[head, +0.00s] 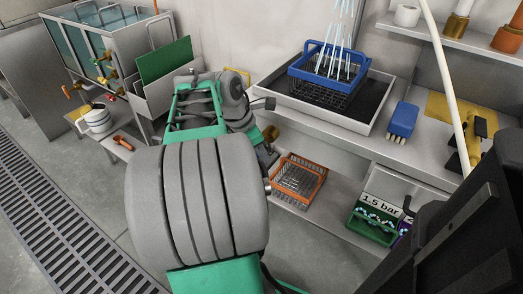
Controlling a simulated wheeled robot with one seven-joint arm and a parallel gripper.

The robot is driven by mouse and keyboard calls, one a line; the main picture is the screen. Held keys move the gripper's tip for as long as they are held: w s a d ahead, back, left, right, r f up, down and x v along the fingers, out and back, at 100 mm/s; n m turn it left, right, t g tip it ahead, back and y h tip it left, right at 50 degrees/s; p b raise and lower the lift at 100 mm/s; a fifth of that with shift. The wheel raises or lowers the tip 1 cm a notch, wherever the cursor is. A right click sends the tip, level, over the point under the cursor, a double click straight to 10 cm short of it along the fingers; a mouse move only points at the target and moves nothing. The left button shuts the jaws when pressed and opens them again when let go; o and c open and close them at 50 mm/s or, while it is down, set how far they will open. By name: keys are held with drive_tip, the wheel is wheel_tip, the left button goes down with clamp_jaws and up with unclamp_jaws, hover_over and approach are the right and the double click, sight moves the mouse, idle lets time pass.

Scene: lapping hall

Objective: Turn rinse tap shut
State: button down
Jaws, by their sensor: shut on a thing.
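Water streams fall from above the frame (345,22) into a blue-rimmed basket (362,62) on the bench. A small brass-coloured part (271,133), which looks like the rinse tap's handle, shows at the bench's front edge. My gripper (266,154) is beside it, largely hidden behind my own arm, and appears shut on this handle. The fingertips and the handle's exact angle cannot be made out.
The basket stands in a shallow tray (372,122). Below are an orange basket (297,180) and a green crate (368,227). At left are a tank with brass taps (107,56) and a white jug (98,119).

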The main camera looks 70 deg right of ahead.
drive_tip(key=shift+f+b, duration=0.1)
drive_tip(key=shift+b, duration=0.2)
drive_tip(key=shift+w+d+r+m+t+h+b, duration=0.15)
drive_tip(key=shift+w+m+t+h+b, duration=0.35)
drive_tip(key=shift+t+b, duration=2)
drive_tip(key=shift+w+a+r+m+t+h+b, duration=0.2)
drive_tip(key=shift+m+t+h+b, duration=0.6)
drive_tip(key=shift+t+b, duration=1.65)
drive_tip(key=shift+w+d+r+m+t+h+b, duration=0.2)
drive_tip(key=shift+w+m+t+h+b, duration=0.4)
drive_tip(key=shift+t+b, duration=1.9)
drive_tip(key=shift+s+t+p, duration=0.2)
drive_tip(key=shift+t+p, duration=0.5)
drive_tip(key=shift+t, duration=0.05)
drive_tip(key=c, duration=1.3)
unclamp_jaws()
drive_tip(key=shift+c, duration=0.2)
